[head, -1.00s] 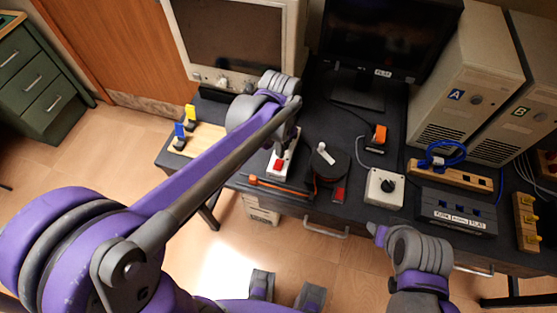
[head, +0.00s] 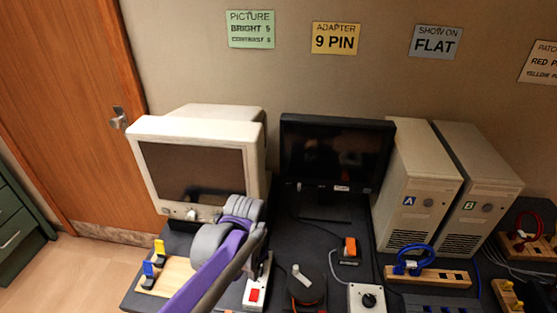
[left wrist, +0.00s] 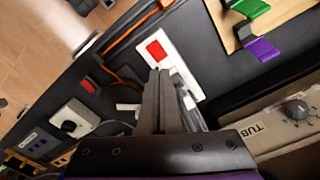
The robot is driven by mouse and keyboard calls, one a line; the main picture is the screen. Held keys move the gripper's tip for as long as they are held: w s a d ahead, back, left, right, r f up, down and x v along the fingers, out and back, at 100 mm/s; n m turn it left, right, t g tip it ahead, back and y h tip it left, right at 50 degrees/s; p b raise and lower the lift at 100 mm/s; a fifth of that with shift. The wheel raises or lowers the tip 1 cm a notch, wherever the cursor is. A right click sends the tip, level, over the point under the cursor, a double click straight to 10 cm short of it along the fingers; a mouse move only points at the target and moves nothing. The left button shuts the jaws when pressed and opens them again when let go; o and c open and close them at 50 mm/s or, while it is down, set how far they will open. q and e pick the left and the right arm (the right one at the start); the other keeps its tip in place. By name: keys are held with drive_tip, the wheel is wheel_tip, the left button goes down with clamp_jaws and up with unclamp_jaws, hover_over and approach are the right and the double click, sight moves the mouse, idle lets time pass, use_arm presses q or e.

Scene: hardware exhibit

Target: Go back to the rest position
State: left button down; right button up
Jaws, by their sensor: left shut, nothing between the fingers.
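My left arm reaches in from the bottom of the head view, its wrist in front of the beige CRT monitor (head: 190,130). Its fingertips are hidden there. In the left wrist view my left gripper (left wrist: 160,95) is shut with nothing in it. Its fingers overlap the white switch box with a red switch (left wrist: 157,50); I cannot tell whether they touch it. The same box shows in the head view (head: 253,295) beside the arm. My right gripper is not in view.
A black flat monitor (head: 335,155) stands behind the desk's middle. Beige towers A (head: 415,180) and B (head: 485,185) stand at the right. A white knob box (head: 367,299) and a wooden block with a blue cable (head: 430,278) lie in front. Wall notes hang above.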

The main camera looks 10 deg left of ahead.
use_arm(q)
drive_tip(key=s+a+f+n+t, duration=0.1)
drive_tip(key=s+a+n+t, duration=0.4)
drive_tip(key=s, duration=0.8)
drive_tip(key=shift+s+a+f+n, duration=0.2)
drive_tip(key=shift+s+a+n, duration=0.2)
drive_tip(key=shift+a+n, duration=0.4)
